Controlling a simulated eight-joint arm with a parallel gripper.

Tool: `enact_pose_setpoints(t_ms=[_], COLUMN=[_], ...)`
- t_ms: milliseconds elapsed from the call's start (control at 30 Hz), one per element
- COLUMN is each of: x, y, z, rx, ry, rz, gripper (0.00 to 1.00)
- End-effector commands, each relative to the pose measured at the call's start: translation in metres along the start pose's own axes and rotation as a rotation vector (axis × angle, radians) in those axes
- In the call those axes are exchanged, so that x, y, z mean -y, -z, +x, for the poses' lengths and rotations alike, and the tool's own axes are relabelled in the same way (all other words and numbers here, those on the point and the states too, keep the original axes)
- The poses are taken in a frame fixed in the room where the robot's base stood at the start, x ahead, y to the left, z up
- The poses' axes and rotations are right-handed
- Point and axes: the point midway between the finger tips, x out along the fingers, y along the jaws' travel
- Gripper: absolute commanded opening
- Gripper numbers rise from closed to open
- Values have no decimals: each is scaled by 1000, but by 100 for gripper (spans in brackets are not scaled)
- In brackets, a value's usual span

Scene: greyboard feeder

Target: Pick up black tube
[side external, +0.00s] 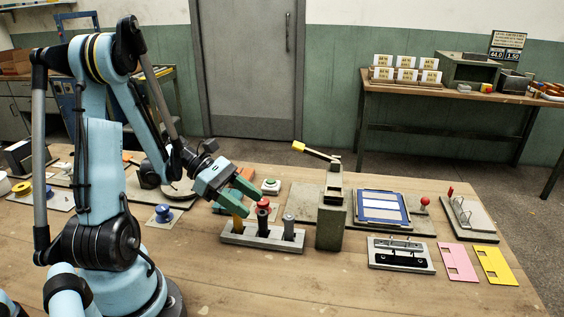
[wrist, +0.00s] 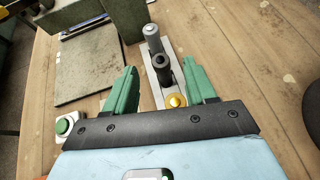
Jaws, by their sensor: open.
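The black tube (wrist: 162,70) stands in the middle of a grey rack (wrist: 152,83), between a grey tube (wrist: 152,38) and a yellow-topped tube (wrist: 176,101) in the wrist view. In the side view the middle tube (side external: 263,222) looks dark, with red at its top; I cannot tell whether the red belongs to it. The rack (side external: 262,243) lies on the table. My gripper (side external: 252,206) is open and empty, slanting down above the rack's left end. In the wrist view my gripper (wrist: 160,67) has its fingers on either side of the row, apart from the black tube.
A grey post with a yellow-handled lever (side external: 331,218) stands just right of the rack. A green button box (wrist: 66,124) sits to the left in the wrist view. A blue-framed panel (side external: 382,208) and pink and yellow cards (side external: 458,262) lie farther right. The table front is clear.

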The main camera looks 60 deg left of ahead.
Motion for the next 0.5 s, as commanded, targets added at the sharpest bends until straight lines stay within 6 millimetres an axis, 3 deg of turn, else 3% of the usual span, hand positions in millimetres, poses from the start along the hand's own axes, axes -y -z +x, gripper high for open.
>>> enact_pose_setpoints(t_ms=[200, 500], x=[0, 0], y=[0, 0], z=[30, 34], rx=[-1, 0], ry=[2, -1], rz=[1, 0], gripper=[55, 55])
